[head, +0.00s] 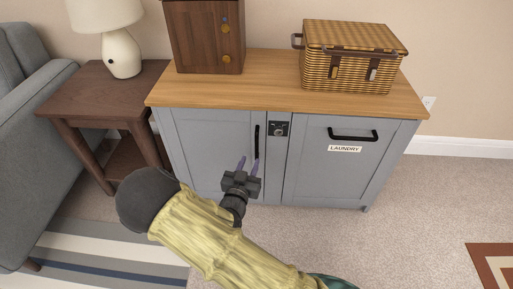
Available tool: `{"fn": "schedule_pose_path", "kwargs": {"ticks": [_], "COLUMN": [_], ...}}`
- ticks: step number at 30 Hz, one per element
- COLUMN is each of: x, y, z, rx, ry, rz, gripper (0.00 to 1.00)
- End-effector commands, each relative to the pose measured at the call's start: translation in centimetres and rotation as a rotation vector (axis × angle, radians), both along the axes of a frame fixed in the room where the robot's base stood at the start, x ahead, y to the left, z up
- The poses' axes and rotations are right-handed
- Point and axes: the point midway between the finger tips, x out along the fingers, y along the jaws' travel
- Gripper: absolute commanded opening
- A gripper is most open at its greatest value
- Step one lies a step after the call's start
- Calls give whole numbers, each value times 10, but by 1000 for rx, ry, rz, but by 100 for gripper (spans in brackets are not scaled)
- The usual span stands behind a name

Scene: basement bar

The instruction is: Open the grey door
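The grey door (207,150) is the left front panel of a grey cabinet with a wooden top. It looks shut. Its black vertical bar handle (256,141) is near the door's right edge. My gripper (248,164) is in front of the door by the lower part of the handle. I cannot tell whether a finger touches the handle.
To the right is a grey panel labelled LAUNDRY (345,149) with a horizontal black handle. A small black lock panel (278,129) sits between. A wicker basket (350,62) and brown wooden box (205,38) stand on top. A side table (100,92) and sofa (33,95) are left.

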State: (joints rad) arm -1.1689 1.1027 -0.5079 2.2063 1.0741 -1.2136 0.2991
Motion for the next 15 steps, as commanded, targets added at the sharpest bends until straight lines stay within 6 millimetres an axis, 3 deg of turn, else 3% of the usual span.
{"fn": "schedule_pose_path", "kwargs": {"ticks": [9, 15], "x": [56, 83], "y": [-14, -20], "z": [-3, -2], "rx": [1, 1], "ry": [-3, -2], "rz": [-2, -1], "gripper": [30, 30]}}
